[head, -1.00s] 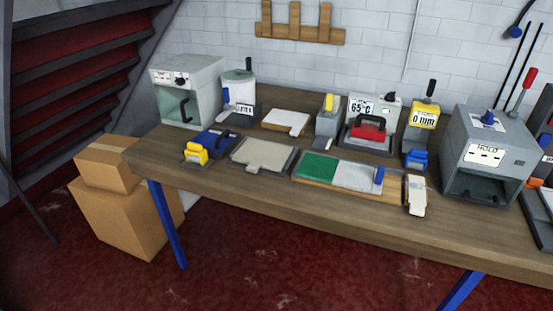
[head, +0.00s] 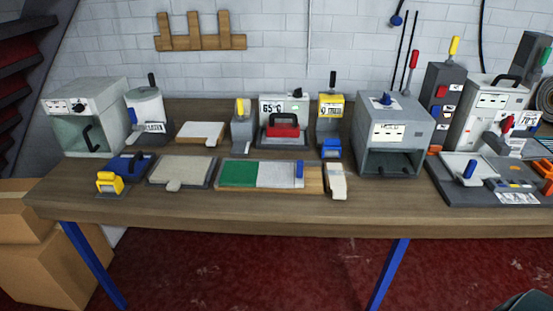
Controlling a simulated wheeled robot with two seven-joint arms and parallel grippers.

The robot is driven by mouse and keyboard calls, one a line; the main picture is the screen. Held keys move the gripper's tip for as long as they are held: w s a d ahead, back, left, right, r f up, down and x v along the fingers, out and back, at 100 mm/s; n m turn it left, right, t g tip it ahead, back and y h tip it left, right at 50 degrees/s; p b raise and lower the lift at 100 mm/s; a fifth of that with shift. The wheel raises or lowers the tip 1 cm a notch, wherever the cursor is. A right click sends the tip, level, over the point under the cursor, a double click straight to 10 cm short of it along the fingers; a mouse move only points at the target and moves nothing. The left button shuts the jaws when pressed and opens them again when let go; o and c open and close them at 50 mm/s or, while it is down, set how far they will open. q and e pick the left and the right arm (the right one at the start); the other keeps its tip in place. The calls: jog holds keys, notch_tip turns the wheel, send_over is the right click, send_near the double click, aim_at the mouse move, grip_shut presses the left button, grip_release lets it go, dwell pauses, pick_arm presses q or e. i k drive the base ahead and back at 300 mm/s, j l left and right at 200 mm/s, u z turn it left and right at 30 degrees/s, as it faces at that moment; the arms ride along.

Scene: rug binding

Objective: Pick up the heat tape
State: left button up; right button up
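No item in the head view is clearly labelled as heat tape. A small pale strip on a narrow wooden block (head: 336,182) lies near the table's front edge, right of a green and grey board (head: 262,175); I cannot tell whether it is the heat tape. A yellow-handled tool (head: 110,183) stands at the front left, and a blue-handled piece (head: 331,149) sits before the yellow "0 mm" device (head: 330,112). Neither of my grippers is in view.
The long wooden table (head: 200,210) has a clear front strip. A grey oven-like box (head: 83,118), a "65°C" unit (head: 284,115) and an open-fronted grey box (head: 392,135) stand along it. Cardboard boxes (head: 60,262) are on the floor at left.

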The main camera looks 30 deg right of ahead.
aim_at(336, 174)
jog(key=z, duration=1.3)
jog(key=l+u, duration=0.15)
jog(key=l, duration=0.55)
jog(key=i, duration=0.05)
